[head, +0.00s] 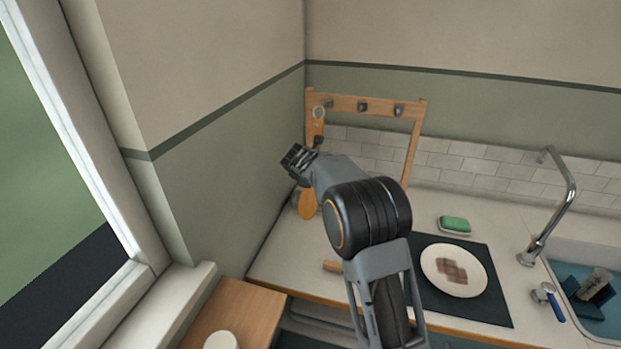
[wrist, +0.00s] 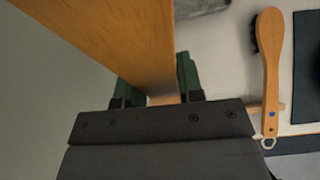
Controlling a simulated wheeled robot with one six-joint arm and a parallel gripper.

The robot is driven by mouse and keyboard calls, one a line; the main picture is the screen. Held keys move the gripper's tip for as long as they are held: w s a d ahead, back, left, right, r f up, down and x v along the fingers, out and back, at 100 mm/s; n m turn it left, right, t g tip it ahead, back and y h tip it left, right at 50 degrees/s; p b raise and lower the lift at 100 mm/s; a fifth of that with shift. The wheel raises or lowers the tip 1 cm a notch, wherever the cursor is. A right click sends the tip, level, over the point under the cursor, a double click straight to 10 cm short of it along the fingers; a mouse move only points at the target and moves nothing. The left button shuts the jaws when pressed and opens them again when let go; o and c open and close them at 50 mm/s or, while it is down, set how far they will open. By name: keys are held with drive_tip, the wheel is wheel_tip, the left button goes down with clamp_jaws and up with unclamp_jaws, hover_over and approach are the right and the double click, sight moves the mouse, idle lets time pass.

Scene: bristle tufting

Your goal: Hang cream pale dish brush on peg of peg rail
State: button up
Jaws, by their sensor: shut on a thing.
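My gripper (head: 310,150) is at the left side of the peg rail (head: 380,108), shut on a wooden dish brush. The brush stands roughly upright, with its metal ring and handle (head: 318,124) above the gripper and its oval head (head: 307,205) below. Its wood looks orange-brown; I cannot make out its bristles. The ring is close to the leftmost peg (head: 328,104); I cannot tell whether they touch. In the wrist view the brush's wood (wrist: 110,35) fills the space between the green fingers (wrist: 155,85). My arm hides part of the brush.
Another wooden brush (wrist: 273,60) with dark bristles and a blue dot lies on the counter. A plate (head: 438,262) on a dark mat (head: 490,300), a green sponge (head: 454,223), a tap (head: 565,190) and a sink stand right. The green wall (head: 235,170) is close on the left.

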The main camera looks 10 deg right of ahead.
drive_tip(key=w+d+f+p, duration=0.1)
drive_tip(key=w+d+p, duration=0.3)
drive_tip(key=w, duration=0.3)
drive_tip(key=shift+f+p, duration=0.2)
drive_tip(key=shift+p, duration=0.35)
drive_tip(key=shift+w+d, duration=0.1)
drive_tip(key=shift+w, duration=0.1)
idle(0.6)
drive_tip(key=o, duration=1.1)
drive_tip(key=shift+p+v, duration=0.55)
drive_tip(key=shift+v, duration=2.9)
